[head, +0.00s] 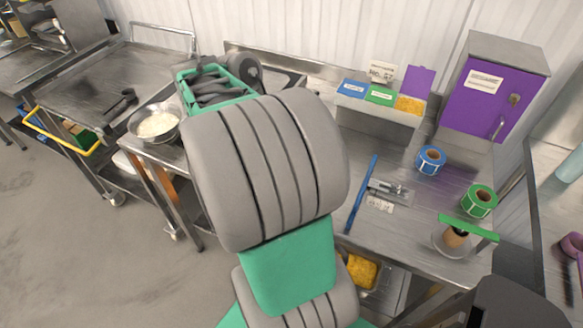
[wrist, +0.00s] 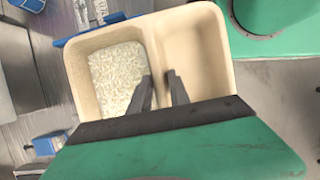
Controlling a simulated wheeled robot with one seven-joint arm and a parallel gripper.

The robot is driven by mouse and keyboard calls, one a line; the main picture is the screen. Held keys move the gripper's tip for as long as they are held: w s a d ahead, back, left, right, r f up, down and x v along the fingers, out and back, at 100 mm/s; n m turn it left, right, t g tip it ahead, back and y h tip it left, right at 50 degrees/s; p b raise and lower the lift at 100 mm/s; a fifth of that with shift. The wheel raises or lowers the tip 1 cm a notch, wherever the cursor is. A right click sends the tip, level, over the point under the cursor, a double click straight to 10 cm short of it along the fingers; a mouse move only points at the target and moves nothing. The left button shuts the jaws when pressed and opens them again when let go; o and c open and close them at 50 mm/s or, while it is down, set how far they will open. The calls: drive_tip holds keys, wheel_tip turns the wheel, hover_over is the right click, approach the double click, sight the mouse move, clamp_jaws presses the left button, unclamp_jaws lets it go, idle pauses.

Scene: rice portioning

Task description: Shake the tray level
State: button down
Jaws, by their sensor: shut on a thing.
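In the wrist view a cream tray (wrist: 166,22) has two compartments. White rice (wrist: 118,75) lies in the left compartment, and the right one looks empty. My gripper (wrist: 162,88) is at the tray's near side, with its two dark fingers close together around the divider between the compartments. It is shut on the tray. In the head view my own arm hides the tray and the gripper tips. A steel bowl of rice (head: 156,123) stands on the table at the left.
A purple cabinet (head: 488,95) stands behind. Black tongs (head: 121,103) lie on the left table.

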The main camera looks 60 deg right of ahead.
drive_tip(key=shift+f+b, duration=2.8)
drive_tip(key=shift+f, duration=1.45)
drive_tip(key=shift+r, duration=0.1)
